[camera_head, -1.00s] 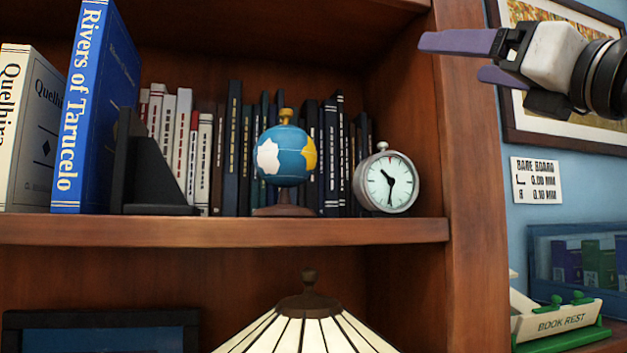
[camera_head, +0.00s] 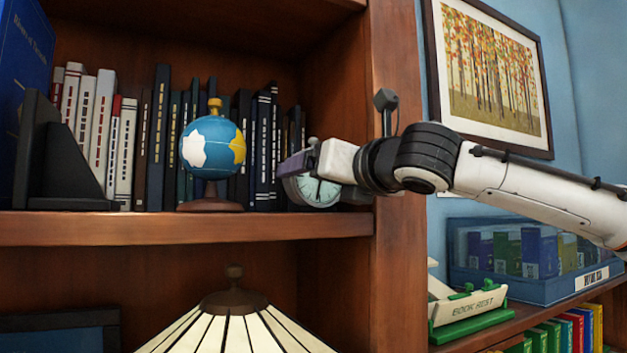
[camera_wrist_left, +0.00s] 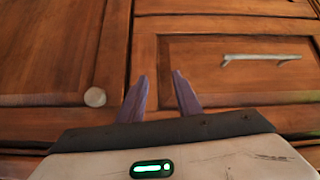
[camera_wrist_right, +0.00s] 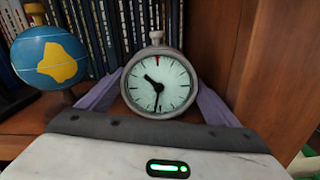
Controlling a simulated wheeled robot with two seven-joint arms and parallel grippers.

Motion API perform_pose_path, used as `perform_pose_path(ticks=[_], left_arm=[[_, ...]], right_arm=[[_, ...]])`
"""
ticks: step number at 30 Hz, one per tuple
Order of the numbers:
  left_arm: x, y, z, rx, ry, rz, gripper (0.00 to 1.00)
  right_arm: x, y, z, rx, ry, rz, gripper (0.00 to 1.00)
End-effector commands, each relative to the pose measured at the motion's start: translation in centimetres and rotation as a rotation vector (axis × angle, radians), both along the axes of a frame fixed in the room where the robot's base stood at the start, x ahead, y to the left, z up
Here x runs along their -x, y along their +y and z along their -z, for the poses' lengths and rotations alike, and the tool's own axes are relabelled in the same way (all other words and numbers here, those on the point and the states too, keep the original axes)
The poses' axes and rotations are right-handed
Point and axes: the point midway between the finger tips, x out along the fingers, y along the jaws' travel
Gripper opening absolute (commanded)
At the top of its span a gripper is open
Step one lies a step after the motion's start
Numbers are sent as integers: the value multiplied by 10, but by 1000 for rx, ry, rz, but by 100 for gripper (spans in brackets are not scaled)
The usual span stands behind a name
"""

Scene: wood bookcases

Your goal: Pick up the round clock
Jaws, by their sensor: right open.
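The round clock (camera_head: 316,190) has a grey case and a pale face and stands on the shelf at the right. In the head view my right gripper (camera_head: 297,165) is in front of it and hides part of it. In the right wrist view the clock (camera_wrist_right: 159,84) stands upright between the two purple fingers, which are open, one on each side. I cannot tell whether the fingers touch it. My left gripper (camera_wrist_left: 160,95) shows in the left wrist view, its fingers apart and empty, facing wooden cabinet fronts.
A small globe (camera_head: 211,147) stands left of the clock, with a row of books (camera_head: 160,135) behind. The bookcase side panel (camera_head: 396,240) is close on the right. A lamp (camera_head: 234,325) is below. A black bookend (camera_head: 60,165) is at left.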

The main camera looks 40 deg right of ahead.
Motion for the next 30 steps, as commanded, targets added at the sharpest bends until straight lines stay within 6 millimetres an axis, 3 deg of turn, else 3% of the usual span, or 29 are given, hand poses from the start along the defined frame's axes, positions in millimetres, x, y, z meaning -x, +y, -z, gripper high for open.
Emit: perform_pose_path(ticks=[10, 20, 27, 30], left_arm=[[1, 1, -3, 0, 1, -2, 31], [1, 2, -2, 0, 2, -3, 31], [1, 2, -2, -1, 2, -3, 31], [1, 2, -2, -1, 2, -3, 31]], right_arm=[[-41, -12, -1, 0, 1, 1, 84], [-47, -14, -1, -1, -1, 0, 84], [-47, -13, -1, 0, -1, 0, 46], [-46, -13, -3, 1, -4, 0, 46]])
